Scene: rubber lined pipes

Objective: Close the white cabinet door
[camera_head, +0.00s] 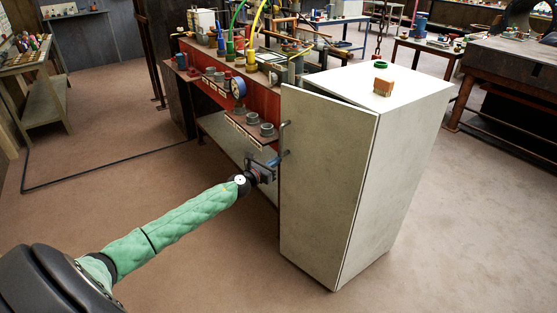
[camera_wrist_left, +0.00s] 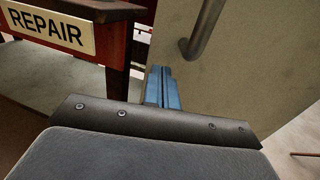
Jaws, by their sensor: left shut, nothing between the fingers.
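The white cabinet (camera_head: 405,108) stands right of centre in the head view. Its door (camera_head: 325,190) faces the front left and looks slightly ajar, with a narrow dark gap along the top near the handle side. The metal bar handle (camera_head: 283,138) is on the door's left edge; its lower part shows in the left wrist view (camera_wrist_left: 208,28). My left gripper (camera_head: 273,163) is shut and empty, just left of the door and below the handle. In the left wrist view its blue fingers (camera_wrist_left: 163,88) are against or very near the door; contact is unclear.
A red workbench (camera_head: 205,85) with pipe fittings and a gauge stands directly left of the cabinet, close to my gripper. A small wooden block (camera_head: 383,87) and a green ring (camera_head: 380,64) sit on the cabinet top. The brown floor in front is clear.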

